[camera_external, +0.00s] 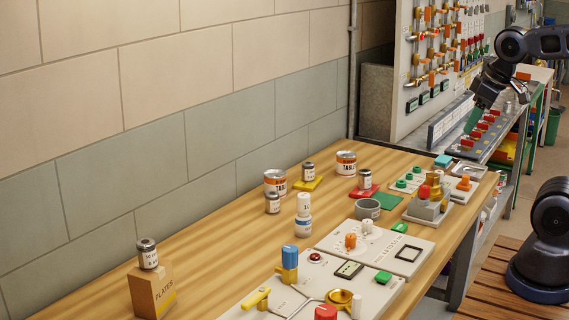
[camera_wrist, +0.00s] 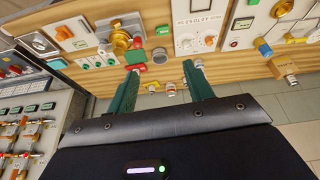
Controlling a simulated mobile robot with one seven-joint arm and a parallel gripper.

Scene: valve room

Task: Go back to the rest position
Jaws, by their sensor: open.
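My gripper (camera_external: 474,118) is at the upper right of the external view, with its green fingers pointing down near the panel with red switches. In the wrist view my gripper (camera_wrist: 164,70) shows its two green fingers spread apart, with nothing held between them. My arm comes in from the right edge, and its dark base stands on the wooden slats at lower right. Whether the fingers touch anything on the panel cannot be told from the external view.
A wooden table (camera_external: 215,238) carries cans, a cardboard box (camera_external: 152,289), a grey cup (camera_external: 367,209) and control panels (camera_external: 375,246). Behind it, a metal bench (camera_external: 462,113) holds the switch panel (camera_external: 480,136). A board of valves (camera_external: 425,50) stands at the back.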

